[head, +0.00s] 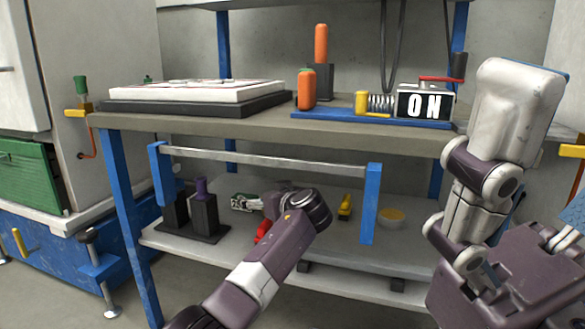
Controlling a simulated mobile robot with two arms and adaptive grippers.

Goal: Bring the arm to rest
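My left arm reaches in from the bottom centre, under the workbench top, toward the lower shelf (355,263). Its wrist bends left, and the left gripper (268,206) is small and mostly hidden, so whether it is open or shut is unclear. A small item with a "25" marking and a red item (262,231) appear close by it; contact cannot be told. My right arm stands folded upright at the right, in front of the bench's right end. No fingers of the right gripper show.
The bench top (250,122) holds a white-topped board (195,92), orange-handled tools (321,44) and a blue stand with an "ON" sign (425,104). A grey bar (265,160) between blue posts crosses ahead of the shelf. Black holders (205,215) stand left. A green-fronted cabinet (28,178) is far left.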

